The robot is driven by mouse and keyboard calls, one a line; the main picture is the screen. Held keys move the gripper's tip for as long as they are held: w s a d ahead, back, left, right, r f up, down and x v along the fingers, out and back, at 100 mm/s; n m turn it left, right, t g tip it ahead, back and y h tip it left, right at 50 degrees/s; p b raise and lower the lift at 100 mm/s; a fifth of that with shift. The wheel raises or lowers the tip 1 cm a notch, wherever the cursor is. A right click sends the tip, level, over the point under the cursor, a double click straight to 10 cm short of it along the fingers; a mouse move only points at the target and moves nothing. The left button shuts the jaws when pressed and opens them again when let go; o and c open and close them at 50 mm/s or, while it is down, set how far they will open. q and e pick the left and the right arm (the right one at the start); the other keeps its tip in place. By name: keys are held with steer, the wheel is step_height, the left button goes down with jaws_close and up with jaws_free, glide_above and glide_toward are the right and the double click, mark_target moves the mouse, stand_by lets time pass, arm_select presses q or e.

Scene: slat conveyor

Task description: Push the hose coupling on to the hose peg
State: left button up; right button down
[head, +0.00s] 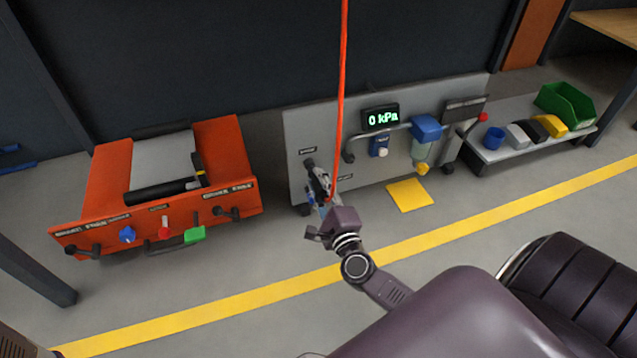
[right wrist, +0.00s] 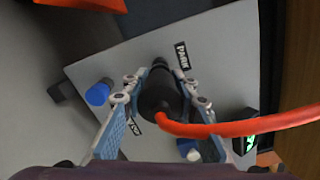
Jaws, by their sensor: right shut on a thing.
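My right gripper (head: 319,180) is at the left part of the grey panel, its fingers reaching toward the panel face. In the right wrist view, its two blue-padded fingers (right wrist: 160,82) are shut on the black hose coupling (right wrist: 155,102), one on each side. The orange hose (right wrist: 235,127) runs from the coupling to the right; in the head view the hose (head: 341,90) hangs from above. A dark round fitting (head: 309,163), perhaps the hose peg, shows just beyond the fingertips. My left gripper is out of view.
The grey panel (head: 297,126) carries a 0 kPa display (head: 380,117), a blue valve (head: 379,147) and a blue-topped filter (head: 426,128). An orange machine (head: 85,215) stands left. A low bench (head: 490,153) with bins stands right. The floor before the panel is mostly clear.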

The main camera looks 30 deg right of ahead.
mark_target(326, 199)
steer(key=shift+w, duration=0.1)
steer(key=shift+w+d, duration=0.2)
steer(key=shift+w, duration=0.45)
stand_by(0.5)
steer(key=c, duration=1.5)
jaws_free()
steer(key=shift+o, duration=0.2)
steer(key=shift+s, duration=0.1)
steer(key=shift+s+a+f, duration=0.1)
steer(key=shift+s, duration=0.2)
steer(key=v, duration=0.6)
steer(key=shift+s, duration=0.35)
